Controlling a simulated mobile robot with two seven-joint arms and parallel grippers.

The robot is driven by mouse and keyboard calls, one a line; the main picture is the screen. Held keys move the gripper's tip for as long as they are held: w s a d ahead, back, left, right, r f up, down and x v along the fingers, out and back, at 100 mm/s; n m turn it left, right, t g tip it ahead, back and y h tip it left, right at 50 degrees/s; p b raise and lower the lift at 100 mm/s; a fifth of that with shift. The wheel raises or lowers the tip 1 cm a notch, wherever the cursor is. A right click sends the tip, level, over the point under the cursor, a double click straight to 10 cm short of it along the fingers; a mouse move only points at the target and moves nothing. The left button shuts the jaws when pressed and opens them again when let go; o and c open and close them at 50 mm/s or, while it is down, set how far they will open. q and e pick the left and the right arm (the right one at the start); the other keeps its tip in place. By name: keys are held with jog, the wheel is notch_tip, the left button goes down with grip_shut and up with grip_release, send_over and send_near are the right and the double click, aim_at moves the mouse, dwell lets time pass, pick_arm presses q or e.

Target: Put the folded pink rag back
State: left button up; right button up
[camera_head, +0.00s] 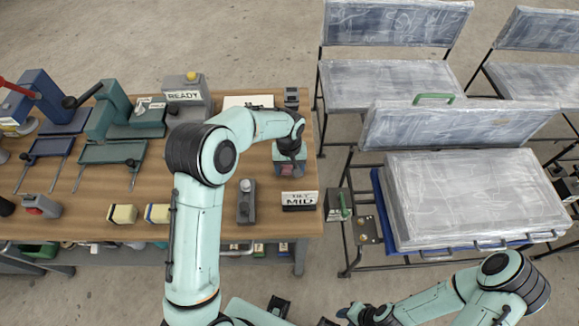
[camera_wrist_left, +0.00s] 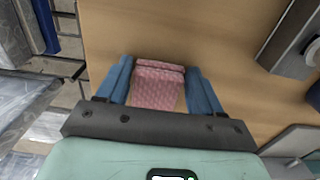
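The folded pink rag (camera_wrist_left: 158,85) lies between the two blue fingers of my left gripper (camera_wrist_left: 160,64) in the left wrist view. Its far end spans nearly the whole gap between the fingertips, with narrow strips of wood showing beside its nearer part. I cannot tell whether the fingers press on it. In the head view my left gripper (camera_head: 290,170) points down over the right end of the wooden table (camera_head: 215,203), and a bit of pink shows there. My right gripper (camera_head: 362,314) is at the bottom edge, only partly in view.
A sign reading MID (camera_head: 299,199) stands just in front of my left gripper. A READY box (camera_head: 186,97), teal press (camera_head: 110,115) and blue press (camera_head: 42,95) stand at the back left. Right of the table, a rack holds a big grey cushion (camera_head: 470,195).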

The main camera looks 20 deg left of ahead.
aim_at(289, 168)
pick_arm(q)
jog(key=shift+o, duration=1.2)
notch_tip(289, 168, up, 12)
jog(key=shift+r+p, duration=0.2)
jog(key=shift+p, duration=0.25)
jog(key=shift+s+f, duration=0.1)
